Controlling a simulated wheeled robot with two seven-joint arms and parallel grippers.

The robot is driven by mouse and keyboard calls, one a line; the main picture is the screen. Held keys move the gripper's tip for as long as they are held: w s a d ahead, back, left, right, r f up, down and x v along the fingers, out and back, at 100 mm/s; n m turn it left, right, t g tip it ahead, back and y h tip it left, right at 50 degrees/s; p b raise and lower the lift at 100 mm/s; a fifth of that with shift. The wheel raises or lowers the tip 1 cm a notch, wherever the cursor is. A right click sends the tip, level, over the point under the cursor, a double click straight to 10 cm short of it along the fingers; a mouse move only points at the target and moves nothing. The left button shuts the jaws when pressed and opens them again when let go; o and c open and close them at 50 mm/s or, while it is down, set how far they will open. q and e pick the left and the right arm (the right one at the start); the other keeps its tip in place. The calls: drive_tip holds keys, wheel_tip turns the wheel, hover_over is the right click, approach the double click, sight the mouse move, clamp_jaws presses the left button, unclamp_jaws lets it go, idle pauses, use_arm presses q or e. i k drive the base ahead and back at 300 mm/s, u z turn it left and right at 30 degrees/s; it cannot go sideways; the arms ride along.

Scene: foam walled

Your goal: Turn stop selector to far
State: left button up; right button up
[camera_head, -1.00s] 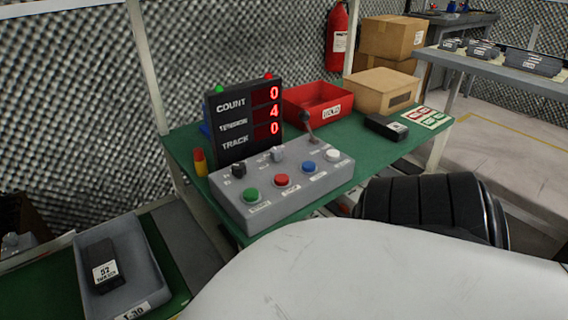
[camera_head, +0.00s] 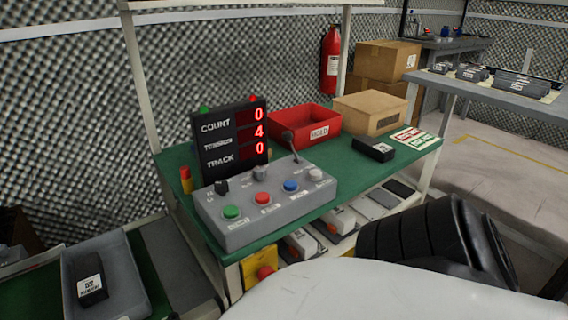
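A grey control box (camera_head: 268,217) sits on the green bench top. Two selector knobs stand along its back: a black knob (camera_head: 221,187) at the left and a grey knob (camera_head: 260,172) in the middle. Their labels are too small to read, so I cannot tell which is the stop selector or where it points. A lever (camera_head: 291,145) stands at the back right. Green (camera_head: 232,212), red (camera_head: 263,198), blue (camera_head: 291,186) and white (camera_head: 315,175) buttons line the front. Neither of my grippers shows.
A display (camera_head: 236,133) reading 0, 4, 0 stands behind the box. A red bin (camera_head: 304,127), a carton (camera_head: 370,113) and a black block (camera_head: 373,149) sit on the bench's right. A grey tray (camera_head: 128,287) lies lower left. My own white and black parts fill the lower right.

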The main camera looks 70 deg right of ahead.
sight(259, 172)
drive_tip(key=k, duration=1.5)
drive_tip(key=u, duration=0.4)
drive_tip(key=i, duration=2.15)
drive_tip(key=z, duration=2.95)
drive_tip(key=i, duration=0.5)
